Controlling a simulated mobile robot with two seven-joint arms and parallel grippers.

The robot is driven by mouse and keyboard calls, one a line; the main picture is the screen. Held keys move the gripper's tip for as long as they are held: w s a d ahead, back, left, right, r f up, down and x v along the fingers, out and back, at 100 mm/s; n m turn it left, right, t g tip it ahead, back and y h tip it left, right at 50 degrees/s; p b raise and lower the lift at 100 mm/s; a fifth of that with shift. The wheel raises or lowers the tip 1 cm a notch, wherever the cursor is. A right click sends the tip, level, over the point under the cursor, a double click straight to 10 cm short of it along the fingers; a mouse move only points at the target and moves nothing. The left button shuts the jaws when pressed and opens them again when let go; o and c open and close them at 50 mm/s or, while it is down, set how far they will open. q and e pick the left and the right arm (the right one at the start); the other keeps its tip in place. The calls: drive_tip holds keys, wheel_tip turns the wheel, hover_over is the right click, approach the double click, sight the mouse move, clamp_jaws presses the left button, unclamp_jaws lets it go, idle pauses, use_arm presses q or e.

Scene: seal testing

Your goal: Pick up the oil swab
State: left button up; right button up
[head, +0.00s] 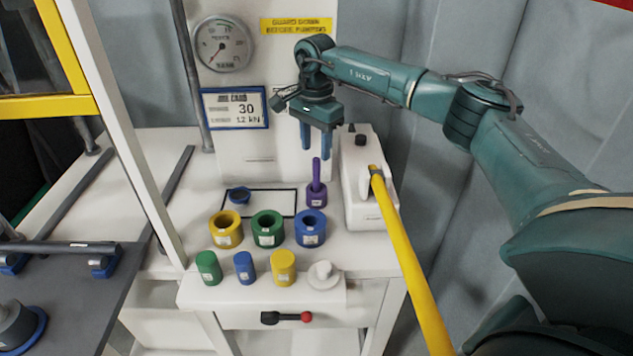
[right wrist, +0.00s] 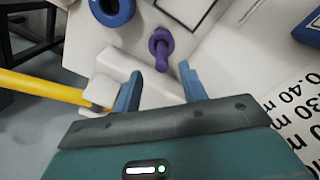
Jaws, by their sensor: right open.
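The oil swab (head: 316,172) is a slim purple stick standing upright in a purple pot (head: 315,199) on the white bench, just left of a white machine. In the right wrist view the swab (right wrist: 160,40) shows from above, between and beyond the fingertips. My right gripper (head: 315,155) points down with its two blue fingers apart and empty, close to the swab's top in the head view. In the right wrist view my right gripper (right wrist: 160,72) has nothing between its fingers. My left gripper is not in view.
A white machine (head: 360,213) with a yellow lever (head: 408,265) stands right of the pot. Yellow (head: 226,241), green (head: 267,240) and blue (head: 310,241) rings sit in front, with several small cylinders nearer the bench edge. A gauge panel (head: 265,70) rises behind.

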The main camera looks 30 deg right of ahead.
sight(317, 159)
drive_tip(key=shift+f+b, duration=0.55)
drive_tip(key=shift+f, duration=0.1)
drive_tip(key=f+b, duration=0.3)
drive_tip(key=shift+w+d+f, duration=0.15)
drive_tip(key=shift+d+f, duration=0.05)
drive_tip(key=shift+f, duration=0.05)
drive_tip(key=shift+f+b, duration=0.3)
drive_tip(key=shift+r, duration=0.1)
drive_tip(key=c, duration=0.6)
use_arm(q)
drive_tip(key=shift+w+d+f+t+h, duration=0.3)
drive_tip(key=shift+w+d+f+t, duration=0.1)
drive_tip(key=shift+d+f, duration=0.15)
use_arm(e)
clamp_jaws()
